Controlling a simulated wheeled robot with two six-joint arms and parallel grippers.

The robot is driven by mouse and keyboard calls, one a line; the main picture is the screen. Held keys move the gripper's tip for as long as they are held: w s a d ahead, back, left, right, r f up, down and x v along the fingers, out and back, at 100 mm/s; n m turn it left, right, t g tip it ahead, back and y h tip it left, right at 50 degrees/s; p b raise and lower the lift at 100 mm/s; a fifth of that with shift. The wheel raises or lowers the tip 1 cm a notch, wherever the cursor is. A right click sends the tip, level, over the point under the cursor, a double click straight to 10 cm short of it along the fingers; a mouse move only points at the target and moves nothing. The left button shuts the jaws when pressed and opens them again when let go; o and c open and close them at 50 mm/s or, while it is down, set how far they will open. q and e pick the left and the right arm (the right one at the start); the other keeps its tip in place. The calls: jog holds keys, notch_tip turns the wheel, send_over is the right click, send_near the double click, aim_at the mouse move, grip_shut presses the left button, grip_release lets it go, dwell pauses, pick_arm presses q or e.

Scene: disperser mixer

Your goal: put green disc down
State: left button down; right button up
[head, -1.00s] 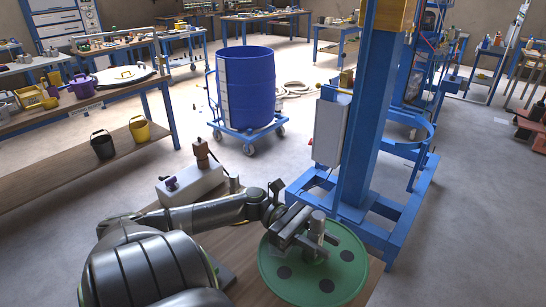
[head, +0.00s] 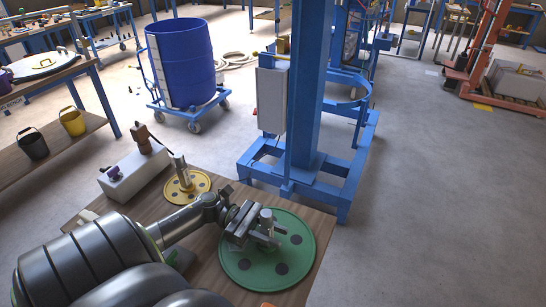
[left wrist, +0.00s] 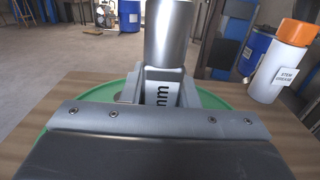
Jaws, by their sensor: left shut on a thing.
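The green disc (head: 303,257), a round plate with dark round spots, is level over the right end of the wooden table (head: 205,252). A grey metal stem (head: 267,217) rises from its middle. My left gripper (head: 256,229) is shut on the fitting at this stem, above the plate. In the left wrist view the stem (left wrist: 168,35) stands upright before the jaws, and the green rim (left wrist: 97,97) shows behind them. I cannot tell whether the disc touches the tabletop. My right gripper is not in view.
A yellow disc (head: 173,191) with a stem and a white box (head: 135,173) are at the table's far left. A blue mixer frame (head: 305,100) stands just beyond the table. The left wrist view shows a white bottle with an orange cap (left wrist: 284,65). Open floor lies right.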

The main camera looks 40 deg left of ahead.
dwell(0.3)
pick_arm(q)
jog(key=c, duration=1.6)
grip_release()
jog(key=shift+f, duration=0.2)
jog(key=o, duration=0.5)
jog(key=shift+r, duration=0.1)
jog(key=shift+r, duration=0.1)
jog(key=shift+s+a, duration=0.1)
jog(key=shift+a, duration=0.15)
jog(key=b+v, duration=0.4)
jog(key=v, duration=0.6)
jog(key=shift+a+b, duration=0.1)
jog(key=shift+b, duration=0.25)
jog(key=shift+s+a, duration=0.2)
jog(key=shift+a, duration=0.4)
